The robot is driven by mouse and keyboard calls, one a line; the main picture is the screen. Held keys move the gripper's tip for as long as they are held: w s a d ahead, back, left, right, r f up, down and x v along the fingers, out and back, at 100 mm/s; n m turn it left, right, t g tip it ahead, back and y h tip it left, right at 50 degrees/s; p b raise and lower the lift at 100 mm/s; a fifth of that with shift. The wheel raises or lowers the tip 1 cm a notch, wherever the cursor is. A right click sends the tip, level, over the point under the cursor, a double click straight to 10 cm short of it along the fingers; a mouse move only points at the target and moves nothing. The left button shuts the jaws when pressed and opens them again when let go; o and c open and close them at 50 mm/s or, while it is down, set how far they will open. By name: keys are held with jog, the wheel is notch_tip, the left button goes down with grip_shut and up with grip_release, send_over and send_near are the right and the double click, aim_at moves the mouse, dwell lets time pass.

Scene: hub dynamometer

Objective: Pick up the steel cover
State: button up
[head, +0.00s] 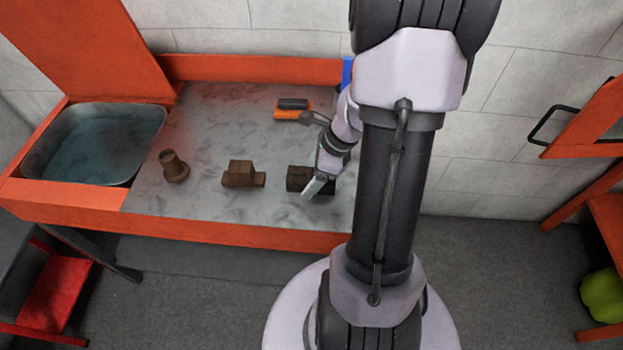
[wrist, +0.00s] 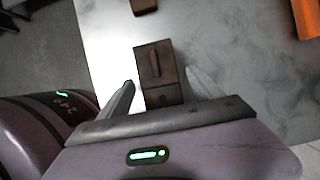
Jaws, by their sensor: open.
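None of the parts is clearly marked as the steel cover. The nearest is a dark brown, blocky part (head: 298,177) on the grey worktop; it also shows in the wrist view (wrist: 154,62), with a slot or raised strip on top. My gripper (head: 314,186) is open and empty at this part. In the wrist view, the fingers of my gripper (wrist: 160,78) stand on its left and right sides, apart from it. The part's near end is hidden by my gripper body. A stepped brown block (head: 240,174) and a brown flanged cylinder (head: 173,166) stand further left.
The worktop (head: 205,120) has an orange rim. A basin of liquid (head: 95,145) is at its left end. An orange and black item (head: 293,108) lies at the back. An orange frame with a dark handle (head: 590,120) is at right.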

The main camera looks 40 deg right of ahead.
aim_at(307, 176)
jog(key=shift+f, duration=0.1)
grip_shut()
dwell(0.4)
jog(key=shift+r+p, duration=0.5)
jog(key=shift+r, duration=0.15)
jog(key=p+v, duration=0.2)
jog(key=v, duration=0.1)
jog(key=shift+a+r, duration=0.15)
jog(key=shift+a, duration=0.25)
jog(key=s, duration=0.4)
jog(key=s+a+p, duration=0.1)
jog(key=s, duration=0.2)
jog(key=s+r, duration=0.1)
jog(key=s, duration=0.3)
jog(key=shift+s+a, duration=0.15)
jog(key=shift+s, duration=0.15)
jog(key=s+b, duration=0.2)
jog(key=shift+s+f, duration=0.3)
jog(key=shift+s+a+r+b, duration=0.2)
jog(key=shift+s+r+b, duration=0.15)
jog(key=shift+s+b, duration=0.05)
